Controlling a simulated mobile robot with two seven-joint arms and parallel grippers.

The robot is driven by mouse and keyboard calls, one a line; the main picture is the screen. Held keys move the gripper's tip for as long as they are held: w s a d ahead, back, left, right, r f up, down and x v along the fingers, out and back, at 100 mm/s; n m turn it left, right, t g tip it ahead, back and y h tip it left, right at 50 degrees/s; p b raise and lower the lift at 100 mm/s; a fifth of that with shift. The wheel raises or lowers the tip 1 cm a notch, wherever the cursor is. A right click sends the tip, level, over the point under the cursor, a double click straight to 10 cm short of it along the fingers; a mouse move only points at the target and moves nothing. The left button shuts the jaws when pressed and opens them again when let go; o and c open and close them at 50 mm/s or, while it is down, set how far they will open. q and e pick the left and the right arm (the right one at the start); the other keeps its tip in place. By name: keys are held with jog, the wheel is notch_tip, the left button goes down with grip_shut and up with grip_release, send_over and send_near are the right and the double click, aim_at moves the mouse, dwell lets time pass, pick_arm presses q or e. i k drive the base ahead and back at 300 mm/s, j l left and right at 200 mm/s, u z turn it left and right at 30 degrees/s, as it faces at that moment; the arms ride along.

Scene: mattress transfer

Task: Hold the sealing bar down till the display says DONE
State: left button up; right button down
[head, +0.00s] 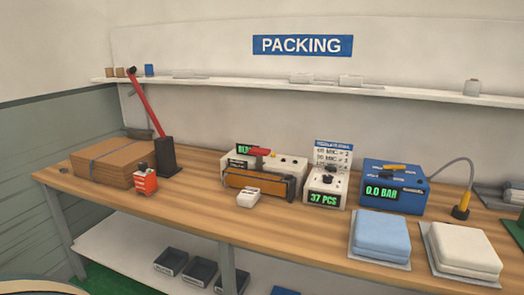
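The sealer (292,165) is a pale box at the middle of the packing table, with a dark and orange-brown bar (258,183) along its front. A red handle (261,152) sits at its top. A green-lit display (244,149) shows behind the handle; its text is partly covered and too small to read surely. Neither of my grippers is in view, and nothing is seen touching the bar or handle.
A small white device (248,197) lies before the sealer. Right of it stand a counter (325,190) reading 37 PCS and a blue pump box (395,187) reading 0.0 BAR. A cardboard stack (112,163) and red lever (148,105) stand left. Folded blue (381,234) and white (464,247) pads lie right.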

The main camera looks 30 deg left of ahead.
aim_at(260, 152)
jog(key=j+z, duration=0.2)
jog(key=j, duration=0.3)
jog(key=j+z, duration=0.2)
jog(key=j, duration=0.35)
jog(key=j+z, duration=0.15)
jog(key=j, duration=0.4)
jog(key=j+z, duration=0.2)
jog(key=j, duration=0.3)
jog(key=k+j+z, duration=0.2)
jog(key=j, duration=0.3)
jog(key=k+j+z, duration=0.2)
jog(key=j, duration=0.3)
jog(key=i, duration=0.1)
